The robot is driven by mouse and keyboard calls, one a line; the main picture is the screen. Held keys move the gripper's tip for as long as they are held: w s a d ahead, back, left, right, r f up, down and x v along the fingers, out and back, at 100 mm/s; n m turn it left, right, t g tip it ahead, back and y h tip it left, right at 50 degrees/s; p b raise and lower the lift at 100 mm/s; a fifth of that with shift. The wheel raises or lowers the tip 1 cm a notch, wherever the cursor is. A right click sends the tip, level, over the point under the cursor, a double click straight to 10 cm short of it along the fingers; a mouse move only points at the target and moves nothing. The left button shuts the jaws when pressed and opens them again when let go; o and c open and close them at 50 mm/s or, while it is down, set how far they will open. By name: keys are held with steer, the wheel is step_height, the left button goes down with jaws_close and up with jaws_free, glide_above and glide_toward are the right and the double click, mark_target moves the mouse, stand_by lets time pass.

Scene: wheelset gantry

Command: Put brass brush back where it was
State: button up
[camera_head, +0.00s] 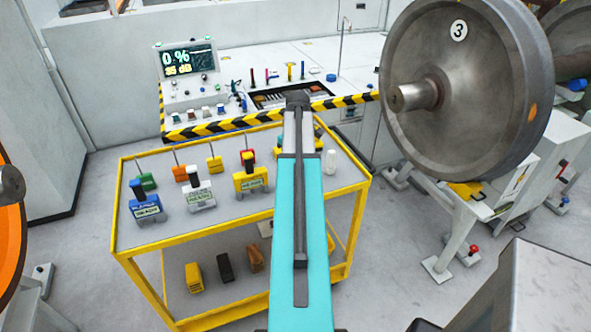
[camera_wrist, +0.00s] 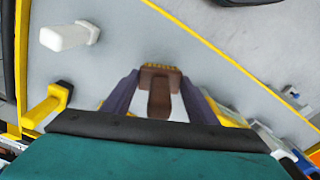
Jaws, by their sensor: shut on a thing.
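In the wrist view, my gripper (camera_wrist: 160,98) is shut on the brass brush (camera_wrist: 158,84), a brown block with a fringe of yellow bristles along its far edge. The brush is held over the grey top of the yellow-framed cart; I cannot tell whether it touches the top. In the head view, my arm hides the gripper and the brush. The cart (camera_head: 230,226) stands in the middle of the head view.
On the cart top stand a white bottle (camera_head: 331,162), a blue tool (camera_head: 145,207), a white tool (camera_head: 199,194) and a yellow tool (camera_head: 250,180). The lower shelf holds yellow (camera_head: 194,277), black (camera_head: 226,267) and brown (camera_head: 256,260) blocks. A large wheel (camera_head: 455,90) is at right.

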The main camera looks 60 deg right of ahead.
steer(key=shift+w+d, duration=0.15)
steer(key=shift+d, duration=0.5)
steer(key=shift+f, duration=0.2)
steer(key=shift+f+p, duration=0.9)
steer(key=shift+f, duration=0.7)
steer(key=shift+f, duration=0.1)
steer(key=o, duration=1.2)
steer(key=shift+c, duration=0.2)
steer(key=shift+s+a+r+b, duration=0.1)
steer(key=shift+r+b, duration=0.55)
steer(key=shift+r, duration=2)
steer(key=shift+s+r+b, duration=0.1)
steer(key=shift+r+b, duration=0.55)
steer(key=shift+r, duration=1.95)
steer(key=shift+s+r, duration=0.1)
steer(key=shift+r, duration=0.75)
